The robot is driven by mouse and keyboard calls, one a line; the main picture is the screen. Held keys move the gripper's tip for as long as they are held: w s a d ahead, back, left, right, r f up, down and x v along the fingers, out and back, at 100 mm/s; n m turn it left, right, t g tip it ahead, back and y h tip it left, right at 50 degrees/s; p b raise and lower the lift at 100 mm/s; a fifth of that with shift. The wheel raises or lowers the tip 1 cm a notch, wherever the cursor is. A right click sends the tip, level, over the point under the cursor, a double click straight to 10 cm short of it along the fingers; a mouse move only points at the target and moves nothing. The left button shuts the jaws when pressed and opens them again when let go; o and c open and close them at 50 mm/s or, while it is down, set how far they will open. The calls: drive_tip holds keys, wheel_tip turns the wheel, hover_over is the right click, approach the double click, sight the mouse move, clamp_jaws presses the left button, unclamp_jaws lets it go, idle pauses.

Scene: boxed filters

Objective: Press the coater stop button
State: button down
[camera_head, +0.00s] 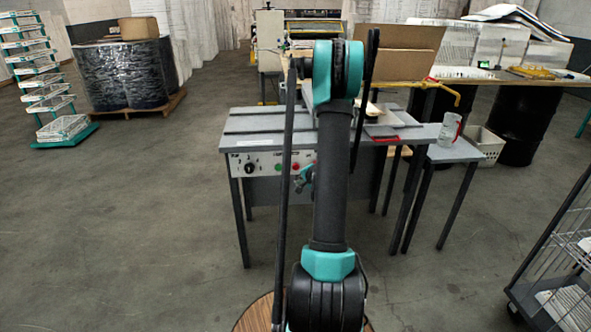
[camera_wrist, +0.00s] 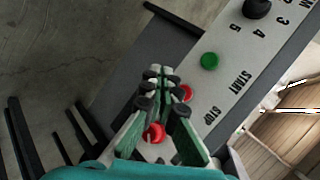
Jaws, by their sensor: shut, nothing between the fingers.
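A pale control panel (camera_head: 263,166) is on the front of a grey table. In the wrist view, the panel (camera_wrist: 238,58) bears a green button (camera_wrist: 209,61) beside the word START and a red button (camera_wrist: 187,92) near the word STOP. My gripper (camera_wrist: 158,74) is shut and empty, with its fingertips just left of the red STOP button and a finger partly covering it. I cannot tell whether they touch. A second red round shape (camera_wrist: 154,134) shows between the finger bars; I cannot tell what it belongs to. In the head view, my gripper (camera_head: 303,179) is small beside the panel.
A black knob (camera_wrist: 257,8) with numbers sits beyond the green button. A glass jug (camera_head: 447,131) stands on the side table at right. A wire cart (camera_head: 555,255) stands at lower right. The floor left of the table is clear.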

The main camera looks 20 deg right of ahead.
sight(297, 170)
drive_tip(key=shift+w+d, duration=0.35)
drive_tip(key=shift+w, duration=0.95)
drive_tip(key=shift+w+d, duration=0.4)
drive_tip(key=shift+w, duration=0.85)
drive_tip(key=shift+w+d, duration=0.35)
drive_tip(key=shift+w, duration=0.95)
drive_tip(key=shift+w+d, duration=0.1)
drive_tip(key=shift+w, duration=0.3)
drive_tip(key=shift+w+d, duration=0.15)
drive_tip(key=shift+w, duration=0.35)
drive_tip(key=shift+s, duration=0.1)
drive_tip(key=shift+s+a, duration=0.25)
drive_tip(key=shift+s, duration=0.6)
drive_tip(key=s, duration=0.2)
drive_tip(key=s+a, duration=0.1)
drive_tip(key=s, duration=0.1)
drive_tip(key=shift+s+a, duration=0.2)
drive_tip(key=shift+s, duration=0.2)
